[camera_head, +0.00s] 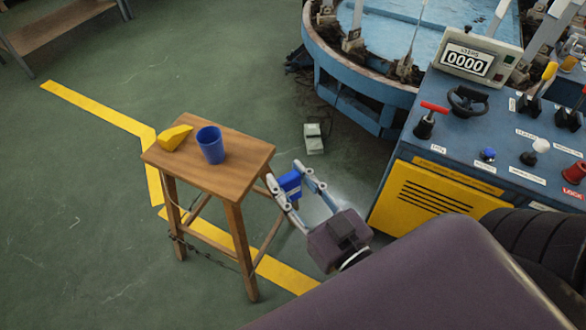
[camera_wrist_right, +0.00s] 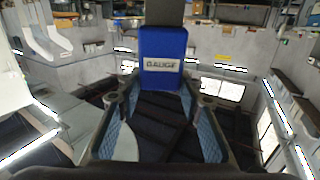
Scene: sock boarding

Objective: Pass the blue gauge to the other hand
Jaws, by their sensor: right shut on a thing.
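The blue gauge (camera_head: 290,184) is a small blue block held between the fingers of my right gripper (camera_head: 293,188), just right of the wooden stool in the head view. In the right wrist view the gauge (camera_wrist_right: 163,62) stands upright at the fingertips, with a pale label reading GAUGE facing the camera. A dark strip above it runs to the top edge. My right gripper also shows there (camera_wrist_right: 163,98), shut on the gauge. My left gripper is in neither view.
A wooden stool (camera_head: 230,172) carries a blue cup (camera_head: 210,145) and a yellow block (camera_head: 175,137). A blue control panel (camera_head: 480,120) with levers and a counter (camera_head: 467,62) stands at the right. Green floor is open at the left.

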